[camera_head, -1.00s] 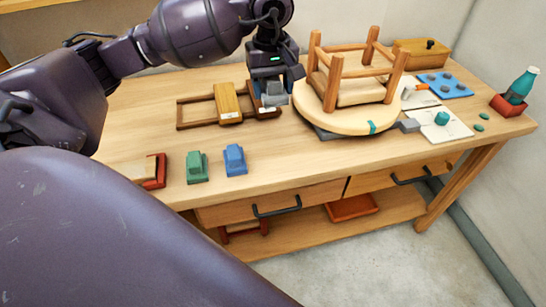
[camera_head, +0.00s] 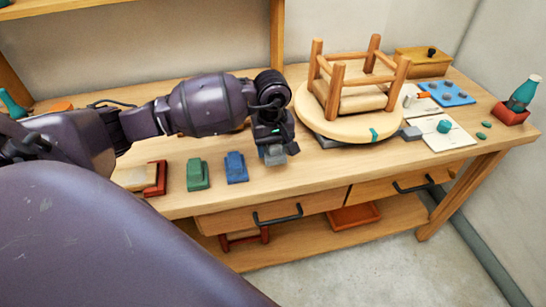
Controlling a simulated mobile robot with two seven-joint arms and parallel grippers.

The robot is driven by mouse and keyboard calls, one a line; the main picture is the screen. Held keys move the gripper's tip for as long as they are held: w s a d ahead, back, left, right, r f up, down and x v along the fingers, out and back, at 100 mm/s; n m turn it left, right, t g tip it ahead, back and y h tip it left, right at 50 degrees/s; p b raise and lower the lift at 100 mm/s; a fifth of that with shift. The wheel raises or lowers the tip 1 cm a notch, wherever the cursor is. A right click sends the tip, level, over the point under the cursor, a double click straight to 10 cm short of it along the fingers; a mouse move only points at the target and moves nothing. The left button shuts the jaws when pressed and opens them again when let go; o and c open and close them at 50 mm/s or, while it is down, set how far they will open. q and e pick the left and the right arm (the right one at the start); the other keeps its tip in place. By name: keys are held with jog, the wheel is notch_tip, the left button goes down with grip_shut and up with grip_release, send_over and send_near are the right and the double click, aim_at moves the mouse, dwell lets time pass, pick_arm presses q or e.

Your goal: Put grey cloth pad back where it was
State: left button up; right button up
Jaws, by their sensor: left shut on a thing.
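My left gripper (camera_head: 272,143) points down over the front part of the workbench, right of the blue block. It is shut on the grey cloth pad (camera_head: 275,155), a small light grey piece showing below the fingers. The pad appears to be just above the bench top, but I cannot tell whether it touches. My right gripper is not in view.
A blue block (camera_head: 235,168), a green block (camera_head: 198,175) and a red holder (camera_head: 156,178) line the front of the bench (camera_head: 310,168). An upturned stool (camera_head: 345,122) stands on a turntable to the right. My arm hides the wooden frame behind.

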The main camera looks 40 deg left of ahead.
aim_at(273, 158)
pick_arm(q)
jog(key=shift+f, duration=2.05)
jog(key=shift+f, duration=0.1)
jog(key=shift+f+b, duration=0.15)
jog(key=shift+b, duration=0.15)
jog(key=o, duration=0.9)
notch_tip(273, 158, up, 13)
jog(key=shift+f+p, duration=0.2)
jog(key=shift+p, duration=0.1)
jog(key=shift+s+f, duration=0.1)
